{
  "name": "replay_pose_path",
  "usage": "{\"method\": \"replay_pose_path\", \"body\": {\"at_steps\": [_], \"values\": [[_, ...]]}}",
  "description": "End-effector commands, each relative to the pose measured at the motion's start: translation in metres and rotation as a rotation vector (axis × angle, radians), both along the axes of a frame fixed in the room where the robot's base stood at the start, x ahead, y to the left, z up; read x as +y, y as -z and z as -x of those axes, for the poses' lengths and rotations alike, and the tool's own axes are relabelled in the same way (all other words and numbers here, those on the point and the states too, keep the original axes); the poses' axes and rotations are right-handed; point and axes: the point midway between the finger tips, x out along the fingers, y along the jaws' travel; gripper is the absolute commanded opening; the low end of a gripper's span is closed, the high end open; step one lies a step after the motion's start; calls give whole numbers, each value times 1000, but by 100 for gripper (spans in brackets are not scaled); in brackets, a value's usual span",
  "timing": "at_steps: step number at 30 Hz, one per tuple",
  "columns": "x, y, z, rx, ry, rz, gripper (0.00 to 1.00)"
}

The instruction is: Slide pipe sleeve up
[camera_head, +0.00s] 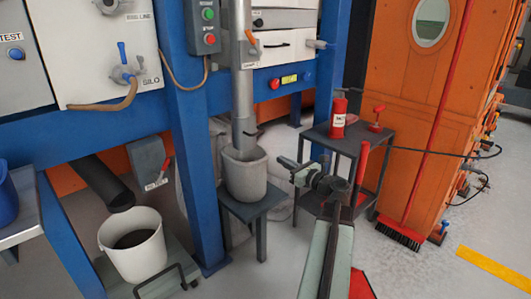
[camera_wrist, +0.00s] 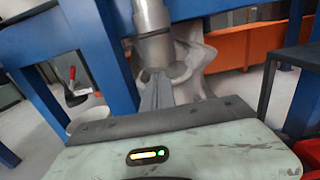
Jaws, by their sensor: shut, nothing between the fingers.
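A vertical grey metal pipe (camera_head: 241,50) runs down beside the blue post. Its wider lower part, the sleeve (camera_head: 243,125), reaches down into a grey bucket (camera_head: 246,176) on a small dark stand. A small dark handle (camera_head: 254,132) sticks out from the sleeve near its lower end. My gripper (camera_head: 282,161) is to the right of the bucket, apart from the sleeve in the head view. In the wrist view, the sleeve (camera_wrist: 152,45) is straight ahead and my gripper (camera_wrist: 156,78) points at its lower end. The fingers are together and empty, and they hide part of what lies behind.
A white bucket (camera_head: 135,245) stands front left under a black pipe (camera_head: 103,185). A blue post (camera_head: 190,150) rises left of the sleeve. An orange cabinet (camera_head: 405,130) stands at right.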

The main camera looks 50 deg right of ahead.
Motion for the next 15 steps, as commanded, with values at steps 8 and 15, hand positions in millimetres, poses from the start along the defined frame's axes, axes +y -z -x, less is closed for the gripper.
{"method": "replay_pose_path", "body": {"at_steps": [8, 15], "values": [[1, -2, -4, 2, -4, 3, 0], [-2, -3, -41, 2, -9, 3, 0]]}}
